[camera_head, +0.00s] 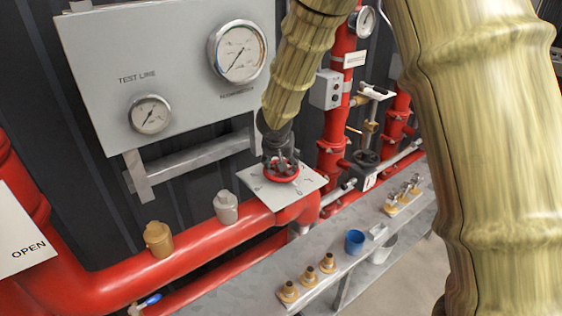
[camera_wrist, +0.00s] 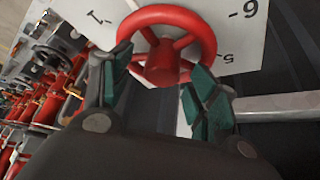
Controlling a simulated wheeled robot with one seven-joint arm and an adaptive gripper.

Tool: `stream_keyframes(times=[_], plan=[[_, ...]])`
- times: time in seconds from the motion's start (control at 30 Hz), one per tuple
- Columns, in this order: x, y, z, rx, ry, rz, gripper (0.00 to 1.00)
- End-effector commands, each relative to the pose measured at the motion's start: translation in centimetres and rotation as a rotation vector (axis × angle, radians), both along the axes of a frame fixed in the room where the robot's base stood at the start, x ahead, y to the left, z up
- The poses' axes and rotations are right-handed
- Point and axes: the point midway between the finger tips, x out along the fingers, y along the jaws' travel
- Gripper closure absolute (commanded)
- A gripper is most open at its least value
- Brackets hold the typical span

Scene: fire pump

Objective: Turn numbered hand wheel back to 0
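The red hand wheel (camera_head: 282,174) sits on a white numbered plate (camera_head: 309,183) above the red pipe. In the wrist view the wheel (camera_wrist: 206,38) shows its rim, spokes and hub. The plate (camera_wrist: 235,42) there shows a 1 at upper left, what looks like a 6 at upper right, and a 5 below that. My gripper (camera_head: 279,158) is directly over the wheel, pointing down. In the wrist view my gripper (camera_wrist: 160,72) is open, its teal-padded fingertips at opposite sides of the rim. I cannot tell whether they touch it. The 0 is not visible.
A grey gauge panel (camera_head: 85,45) stands behind, left of my arm. Red vertical pipes (camera_head: 335,125) and a grey switch box (camera_head: 327,90) are close at right. A grey shelf (camera_head: 330,275) in front carries brass fittings (camera_head: 309,276) and a blue cup (camera_head: 354,241).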

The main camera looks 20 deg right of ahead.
Motion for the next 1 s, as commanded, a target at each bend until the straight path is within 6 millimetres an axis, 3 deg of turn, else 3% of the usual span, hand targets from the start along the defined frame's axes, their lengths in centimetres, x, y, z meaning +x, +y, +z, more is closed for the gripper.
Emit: stream_keyframes(times=[0.27,1.0], plan=[[0.0,0.0,0.2,0.000,-0.001,0.001,0.39],[0.1,0.0,5.8,0.000,-0.002,0.000,0.39]])
